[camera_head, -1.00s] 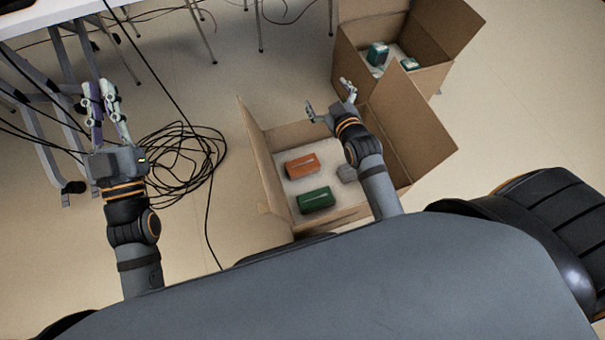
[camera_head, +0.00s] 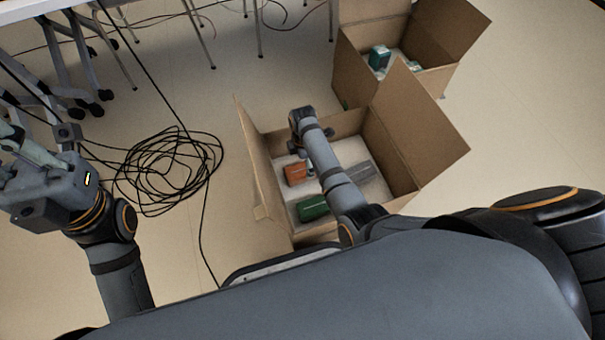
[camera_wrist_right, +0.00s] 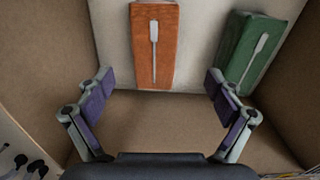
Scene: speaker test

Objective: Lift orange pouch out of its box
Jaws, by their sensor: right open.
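The orange pouch (camera_head: 294,174) lies on the pale floor of an open cardboard box (camera_head: 258,152). It carries a pale long mark and also shows at the top middle of the right wrist view (camera_wrist_right: 142,45). My right gripper is over the box; in the right wrist view (camera_wrist_right: 158,78) its two fingers are wide apart with nothing between them. The pouch is ahead of the gap between the fingertips. In the head view my right wrist and forearm hide the fingers and part of the pouch. My left gripper (camera_head: 25,145) is at the left edge, partly cut off, its jaws unclear.
A green pouch (camera_head: 312,208) lies beside the orange one, at upper right in the wrist view (camera_wrist_right: 245,50). A grey thing (camera_head: 358,176) lies right of my forearm. Box flaps stand up around. A second box (camera_head: 352,60) stands behind. Black cables (camera_head: 165,165) lie coiled left.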

